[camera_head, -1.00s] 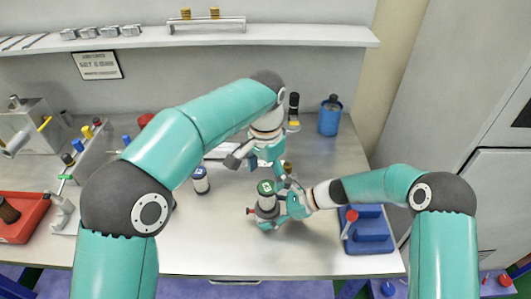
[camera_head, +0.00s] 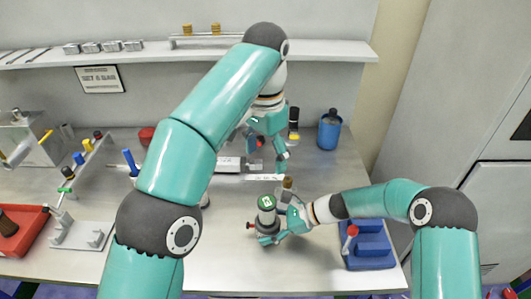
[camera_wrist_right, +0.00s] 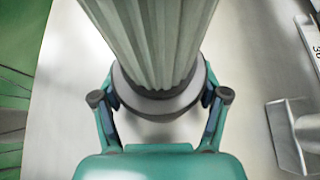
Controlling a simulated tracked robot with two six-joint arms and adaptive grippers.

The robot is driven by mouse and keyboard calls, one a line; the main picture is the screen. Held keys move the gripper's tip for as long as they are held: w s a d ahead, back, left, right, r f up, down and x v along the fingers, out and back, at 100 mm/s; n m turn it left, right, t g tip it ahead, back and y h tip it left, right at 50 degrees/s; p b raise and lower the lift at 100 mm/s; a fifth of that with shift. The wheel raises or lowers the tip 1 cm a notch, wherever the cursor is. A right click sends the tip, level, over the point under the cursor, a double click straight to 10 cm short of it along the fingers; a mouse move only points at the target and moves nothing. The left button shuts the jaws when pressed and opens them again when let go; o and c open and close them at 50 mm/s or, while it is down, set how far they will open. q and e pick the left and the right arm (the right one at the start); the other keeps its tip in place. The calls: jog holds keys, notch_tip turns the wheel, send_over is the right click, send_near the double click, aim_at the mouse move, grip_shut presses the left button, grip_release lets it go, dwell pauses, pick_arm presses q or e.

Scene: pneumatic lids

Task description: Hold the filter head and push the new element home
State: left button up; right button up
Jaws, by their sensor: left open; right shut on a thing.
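The filter head (camera_head: 267,219) is a grey upright body with a green top and a red piece on its left side, near the bench's front middle. My right gripper (camera_head: 268,239) is shut on its lower part; the right wrist view shows a grey ribbed cylinder (camera_wrist_right: 160,45) with a pale collar between the fingers. A brown-capped piece (camera_head: 287,184) shows just right of the green top; I cannot tell whether it is joined on. My left gripper (camera_head: 267,153) is open, raised behind the filter head and apart from it. I cannot make out the new element for certain.
A blue tray (camera_head: 369,262) stands right of my right gripper. A blue cup (camera_head: 329,132) and a black-and-yellow bottle (camera_head: 293,125) stand at the back right. A red tray (camera_head: 25,238) and a grey stand (camera_head: 82,236) are at left.

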jog(key=o, duration=1.2)
jog(key=shift+d, duration=0.1)
